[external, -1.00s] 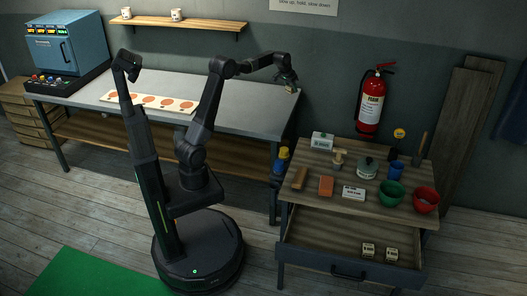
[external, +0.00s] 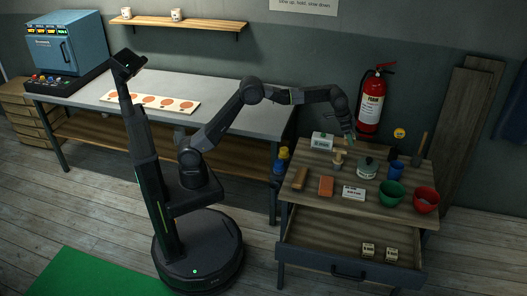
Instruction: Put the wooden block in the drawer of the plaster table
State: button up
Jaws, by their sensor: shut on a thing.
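The plaster table (external: 398,211) stands at the right with its drawer (external: 320,246) pulled open at the front. Two small labelled boxes (external: 368,250) lie in the drawer's right half; its left half is bare. My gripper (external: 350,137) is over the back of the tabletop, behind the round tin. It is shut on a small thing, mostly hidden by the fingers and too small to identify. A brown oblong piece (external: 300,178), perhaps wood, lies at the tabletop's left; I cannot tell whether it is the wooden block.
An orange block (external: 326,186), a white labelled box (external: 354,193), a round tin (external: 366,169), a green bowl (external: 390,194), a red bowl (external: 425,201) and a blue cup (external: 396,171) crowd the tabletop. A fire extinguisher (external: 371,103) hangs behind.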

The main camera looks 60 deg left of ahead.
jog(key=s+d+m+g+h, duration=0.1)
jog(key=s+d+m, duration=0.1)
jog(key=s+d, duration=0.45)
jog(key=s+d+m, duration=0.1)
jog(key=s+d, duration=0.3)
jog(key=d, duration=0.6)
jog(key=m+g, duration=0.1)
jog(key=m, duration=0.3)
send_over(339, 249)
jog(key=shift+n+h, duration=0.3)
jog(key=f, duration=1.7)
jog(key=a+f, duration=0.1)
jog(key=f, duration=0.8)
jog(key=shift+s, duration=0.25)
jog(key=shift+a+f, duration=0.1)
jog(key=shift+f, duration=0.15)
jog(key=o, duration=1)
